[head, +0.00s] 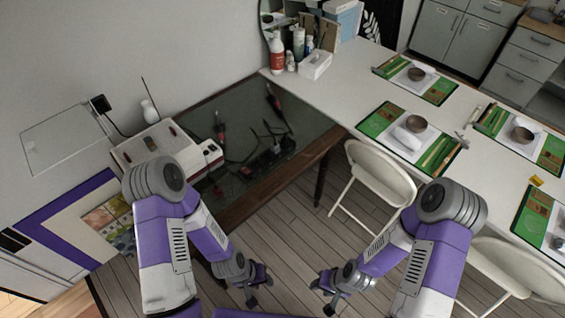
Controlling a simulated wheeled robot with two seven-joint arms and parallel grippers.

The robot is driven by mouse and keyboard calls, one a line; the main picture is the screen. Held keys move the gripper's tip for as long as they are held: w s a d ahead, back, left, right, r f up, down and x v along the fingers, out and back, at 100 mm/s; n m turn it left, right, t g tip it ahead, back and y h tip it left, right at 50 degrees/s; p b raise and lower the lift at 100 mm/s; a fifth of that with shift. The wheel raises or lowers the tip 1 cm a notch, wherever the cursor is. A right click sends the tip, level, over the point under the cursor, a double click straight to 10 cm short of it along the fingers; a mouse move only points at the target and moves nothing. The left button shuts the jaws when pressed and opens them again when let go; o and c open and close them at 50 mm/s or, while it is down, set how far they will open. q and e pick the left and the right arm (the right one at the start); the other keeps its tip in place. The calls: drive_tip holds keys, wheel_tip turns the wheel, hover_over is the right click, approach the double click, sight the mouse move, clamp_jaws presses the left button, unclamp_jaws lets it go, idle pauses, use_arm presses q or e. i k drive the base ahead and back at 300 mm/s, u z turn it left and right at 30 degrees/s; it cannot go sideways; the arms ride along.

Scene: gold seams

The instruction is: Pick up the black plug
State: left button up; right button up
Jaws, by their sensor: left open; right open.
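A black plug (101,103) sits at the wall at the upper left, and its dark cord runs down towards a cream and red box-shaped device (165,143). The outlet behind the plug is too small to make out. My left gripper (259,291) is open and empty over the floor at the lower middle, far below and to the right of the plug. My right gripper (322,297) is open and empty just to its right, also far from the plug.
A dark-topped wooden table (240,108) holds several tools and the device. A long white table (350,85) with green mats and bowls runs along the right. A white folding chair (380,175) stands beside it. The wooden floor (290,215) between is clear.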

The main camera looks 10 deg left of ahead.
sight(285, 141)
drive_tip(key=u, duration=0.3)
drive_tip(key=k, duration=0.4)
drive_tip(key=z, duration=1.1)
drive_tip(key=i, duration=1.2)
drive_tip(key=u, duration=1.05)
drive_tip(key=i, duration=1.05)
drive_tip(key=u, duration=0.25)
